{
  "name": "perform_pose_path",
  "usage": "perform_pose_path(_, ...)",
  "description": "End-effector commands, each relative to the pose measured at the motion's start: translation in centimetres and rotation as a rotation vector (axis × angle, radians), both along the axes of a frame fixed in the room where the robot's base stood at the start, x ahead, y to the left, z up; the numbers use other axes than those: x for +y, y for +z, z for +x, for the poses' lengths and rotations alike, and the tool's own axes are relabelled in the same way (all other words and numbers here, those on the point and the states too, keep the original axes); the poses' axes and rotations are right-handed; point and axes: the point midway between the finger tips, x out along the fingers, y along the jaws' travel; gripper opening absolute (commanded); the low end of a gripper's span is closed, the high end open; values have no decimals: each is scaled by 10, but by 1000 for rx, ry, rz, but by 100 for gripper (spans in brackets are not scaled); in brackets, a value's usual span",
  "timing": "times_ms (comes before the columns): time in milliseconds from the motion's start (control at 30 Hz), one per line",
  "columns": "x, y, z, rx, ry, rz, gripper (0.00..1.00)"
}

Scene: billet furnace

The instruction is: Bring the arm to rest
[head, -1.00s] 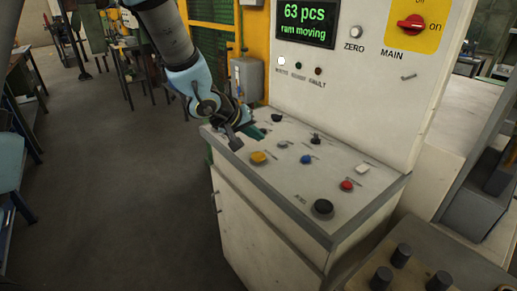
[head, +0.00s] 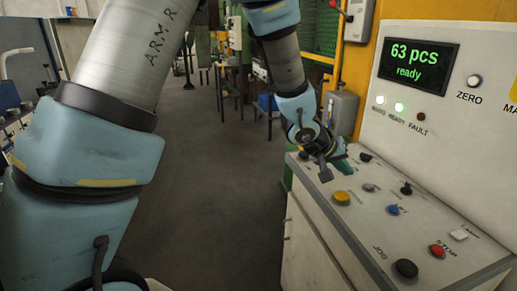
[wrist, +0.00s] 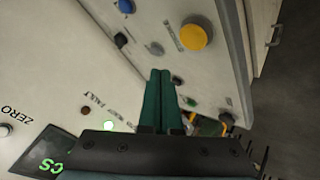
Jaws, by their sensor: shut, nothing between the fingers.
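My gripper (head: 342,165) hangs over the far left end of the control desk's sloping top (head: 375,229), near its left edge. In the wrist view its two green fingers (wrist: 160,74) are pressed together with nothing between them. The yellow button (head: 342,197) lies a little nearer to me than the gripper; in the wrist view it shows right of the fingertips. The arm reaches forward from the upper left and bends down to the desk. Whether the fingertips touch the panel cannot be told.
The display (head: 418,60) reads "63 pcs ready". A white and a green lamp (head: 399,107) are lit; the fault lamp is dark. Blue, red and black knobs (head: 405,268) stand on the desk. A grey box (head: 341,113) is behind the gripper. Floor (head: 215,200) left of the desk is clear.

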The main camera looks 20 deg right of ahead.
Motion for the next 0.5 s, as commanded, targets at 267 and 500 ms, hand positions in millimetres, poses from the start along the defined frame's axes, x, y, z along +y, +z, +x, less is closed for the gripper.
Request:
perform_pose_path(267, 46, 3, 48, -64, 100, 64, 0)
perform_pose_path(500, 197, 6, 127, -147, 331, 300, 0)
